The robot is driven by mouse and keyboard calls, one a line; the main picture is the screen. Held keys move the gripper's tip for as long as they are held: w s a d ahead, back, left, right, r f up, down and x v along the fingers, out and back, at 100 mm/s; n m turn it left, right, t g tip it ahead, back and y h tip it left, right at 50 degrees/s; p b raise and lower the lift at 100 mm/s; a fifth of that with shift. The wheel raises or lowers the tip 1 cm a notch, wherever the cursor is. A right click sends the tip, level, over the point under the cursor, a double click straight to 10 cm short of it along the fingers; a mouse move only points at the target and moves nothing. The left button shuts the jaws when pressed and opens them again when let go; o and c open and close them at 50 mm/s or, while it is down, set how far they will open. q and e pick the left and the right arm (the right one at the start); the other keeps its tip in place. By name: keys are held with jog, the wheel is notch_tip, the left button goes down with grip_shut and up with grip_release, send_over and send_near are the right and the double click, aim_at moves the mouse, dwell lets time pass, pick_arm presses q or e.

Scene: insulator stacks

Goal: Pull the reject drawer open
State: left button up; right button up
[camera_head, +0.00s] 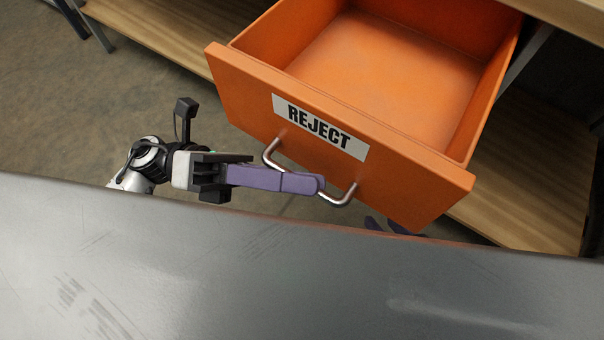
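The orange reject drawer (415,177) is pulled well out of its housing. Its front bears a white REJECT label (320,127), and its inside looks empty. A metal handle (342,199) is fixed on the front below the label. My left gripper (318,184) comes in from the left and lies across the middle of the handle. Its purple fingers look closed on the bar, though the upper one hides the grip itself. Purple tips of my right gripper (386,226) show below the drawer front, mostly hidden by the grey surface's edge.
A grey, scuffed metal surface (230,275) fills the near part of the view, its far edge close to the drawer front and my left gripper. Wooden shelf boards (160,28) lie beside and under the drawer. Bare floor (90,110) is open at left.

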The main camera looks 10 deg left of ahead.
pick_arm(q)
jog(key=s+v, duration=0.1)
jog(key=v, duration=0.8)
jog(key=shift+w+a, duration=0.25)
jog(key=shift+w, duration=0.2)
jog(key=shift+f, duration=0.1)
jog(key=shift+s, duration=0.1)
